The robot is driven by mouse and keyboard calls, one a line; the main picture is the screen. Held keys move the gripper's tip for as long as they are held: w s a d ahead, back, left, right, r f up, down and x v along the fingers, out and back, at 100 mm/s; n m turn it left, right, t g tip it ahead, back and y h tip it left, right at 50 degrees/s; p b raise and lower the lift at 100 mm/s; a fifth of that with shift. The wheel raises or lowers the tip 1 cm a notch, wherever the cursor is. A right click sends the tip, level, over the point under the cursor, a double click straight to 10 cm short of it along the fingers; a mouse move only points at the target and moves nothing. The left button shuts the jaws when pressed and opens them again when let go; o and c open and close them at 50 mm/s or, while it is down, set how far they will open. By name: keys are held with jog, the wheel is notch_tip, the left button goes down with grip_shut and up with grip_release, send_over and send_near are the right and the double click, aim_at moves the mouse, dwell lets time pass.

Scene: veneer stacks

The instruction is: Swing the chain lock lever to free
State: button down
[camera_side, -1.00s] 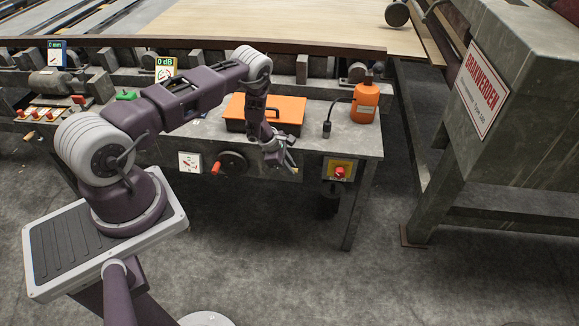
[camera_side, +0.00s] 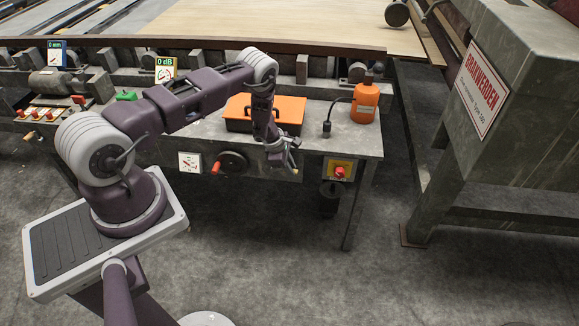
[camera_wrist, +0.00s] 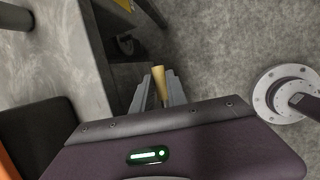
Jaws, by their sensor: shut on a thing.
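My gripper (camera_side: 290,165) is at the front edge of the steel bench, to the right of the handwheel and left of the red button. In the wrist view my gripper (camera_wrist: 158,92) is shut on a tan lever handle (camera_wrist: 159,76), which sticks out between the two fingers. I take this handle to be the chain lock lever. In the side view the fingers and wrist mostly hide the lever, and its pivot does not show clearly in either view.
A black handwheel with a red knob (camera_side: 233,162) and a red button on a yellow plate (camera_side: 339,171) flank the gripper. An orange case (camera_side: 283,108) and an orange bottle (camera_side: 366,102) stand on the bench (camera_side: 345,140). The floor in front is open.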

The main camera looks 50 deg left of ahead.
jog(key=shift+w+d+f+g+y, duration=0.1)
jog(key=shift+w+f+g+y, duration=0.05)
jog(key=shift+f+g+y, duration=0.45)
jog(key=shift+r, duration=0.1)
jog(key=c, duration=1.6)
grip_release()
